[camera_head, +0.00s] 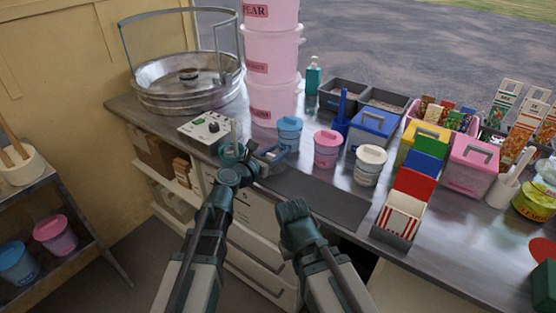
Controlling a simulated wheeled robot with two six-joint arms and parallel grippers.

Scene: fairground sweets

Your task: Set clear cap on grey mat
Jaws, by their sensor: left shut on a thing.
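The dark grey mat (325,199) lies flat along the front edge of the metal counter, and its bare top shows. My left gripper (273,157) is over the counter by the mat's left end, in front of a blue-lidded tub. It is shut on a small, pale, see-through thing that looks like the clear cap; its outline is hard to make out between the fingers. My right gripper (295,210) is low, in front of the counter near the mat's front edge. Its fingers are hidden, so I cannot tell whether it is open.
Blue-lidded (289,130), pink-lidded (327,148) and cream-lidded (370,164) tubs stand behind the mat. A control box (204,128) and a metal floss bowl (188,92) are at the left. A striped-carton holder (400,216) stands right of the mat. Tall pink buckets (271,60) rise behind.

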